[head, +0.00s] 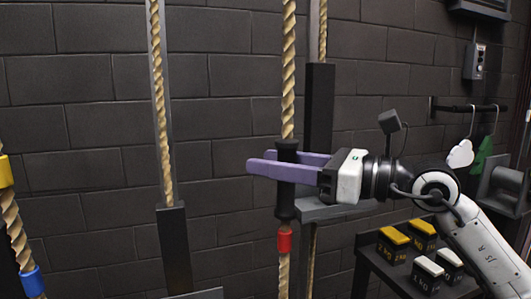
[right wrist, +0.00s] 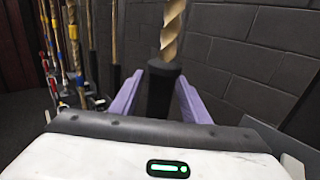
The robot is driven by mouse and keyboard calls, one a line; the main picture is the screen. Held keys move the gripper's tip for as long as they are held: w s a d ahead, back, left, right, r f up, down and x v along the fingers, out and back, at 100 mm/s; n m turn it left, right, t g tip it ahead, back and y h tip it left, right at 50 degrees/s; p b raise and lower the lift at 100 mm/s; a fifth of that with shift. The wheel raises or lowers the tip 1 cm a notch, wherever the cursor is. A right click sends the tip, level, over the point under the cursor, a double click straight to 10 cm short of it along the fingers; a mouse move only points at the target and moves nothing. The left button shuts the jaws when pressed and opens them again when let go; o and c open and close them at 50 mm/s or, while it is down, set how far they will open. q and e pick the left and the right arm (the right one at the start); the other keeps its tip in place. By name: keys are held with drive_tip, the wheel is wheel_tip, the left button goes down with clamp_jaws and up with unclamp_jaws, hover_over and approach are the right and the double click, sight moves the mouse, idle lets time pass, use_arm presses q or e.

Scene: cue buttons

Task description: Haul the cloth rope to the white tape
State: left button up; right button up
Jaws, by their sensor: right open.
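A twisted tan rope (head: 288,70) hangs upright in the middle of the head view. It carries a black sleeve (head: 286,205) and, below that, a red tape band (head: 284,242). My right gripper (head: 259,161) has its purple fingers on either side of the black sleeve, open around it. In the right wrist view the sleeve (right wrist: 161,92) stands between the two fingers, with a gap at each side, and the rope (right wrist: 172,28) rises from it. I see no white tape on this rope, and no label marks it as the cloth rope. My left gripper is not in view.
Another rope (head: 160,90) hangs left on a grey rail. A rope with yellow and blue bands (head: 12,215) is at the far left. A side table (head: 368,262) at lower right holds yellow-topped and white-topped blocks (head: 393,238). A dark block wall stands behind.

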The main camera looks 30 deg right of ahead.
drive_tip(key=shift+x, duration=0.85)
drive_tip(key=shift+p, duration=0.3)
clamp_jaws()
